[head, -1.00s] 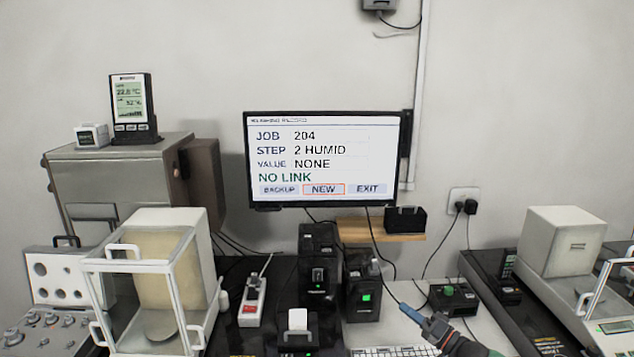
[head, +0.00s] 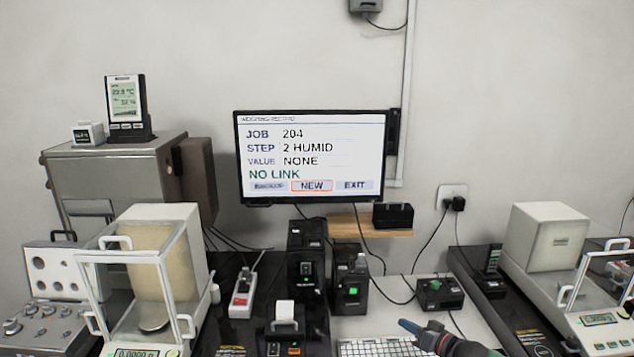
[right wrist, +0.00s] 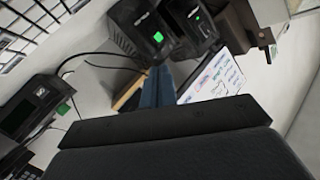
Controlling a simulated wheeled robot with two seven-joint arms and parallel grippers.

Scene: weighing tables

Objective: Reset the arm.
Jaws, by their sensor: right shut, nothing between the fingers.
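My right gripper (head: 408,327) is at the bottom of the head view, right of the keyboard and in front of the black box with a green button. Its fingers are shut together and hold nothing. In the right wrist view the shut blue-grey fingers (right wrist: 157,88) point toward the monitor and the black devices, touching none that I can make out. My left gripper is not in view.
A monitor (head: 312,157) reads NO LINK. Black devices (head: 307,262) stand before it. A white keyboard (head: 385,347) lies at the front. Glass-doored balances stand left (head: 160,270) and right (head: 548,240). The black box (head: 440,293) trails cables.

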